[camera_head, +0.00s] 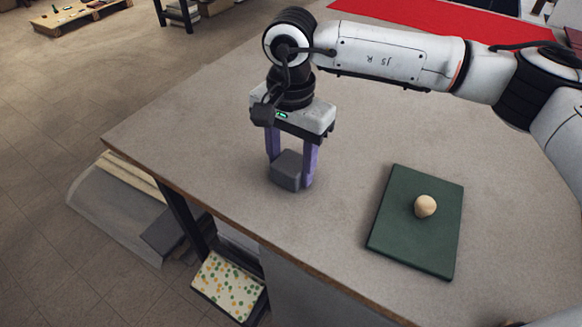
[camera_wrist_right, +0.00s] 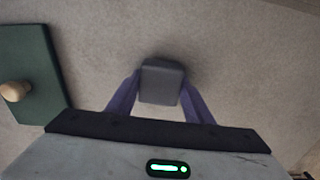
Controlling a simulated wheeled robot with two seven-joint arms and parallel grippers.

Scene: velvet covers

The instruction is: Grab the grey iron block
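The grey iron block (camera_head: 286,170) is a small dark grey block on the table, near its left edge. My right gripper (camera_head: 291,172) points down over it, with one purple finger on either side. In the right wrist view, the block (camera_wrist_right: 161,82) lies between the two fingertips (camera_wrist_right: 161,90), very close to both. I cannot tell whether the fingers press on it or leave a narrow gap. The block appears to rest on the table. My left gripper is not in view.
A dark green board (camera_head: 414,246) lies on the table to the right, with a small pale rounded object (camera_head: 425,206) on it. The table (camera_head: 200,140) is otherwise mostly clear around the block. Its wooden edge runs along the left. A red cloth (camera_head: 420,18) lies at the back.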

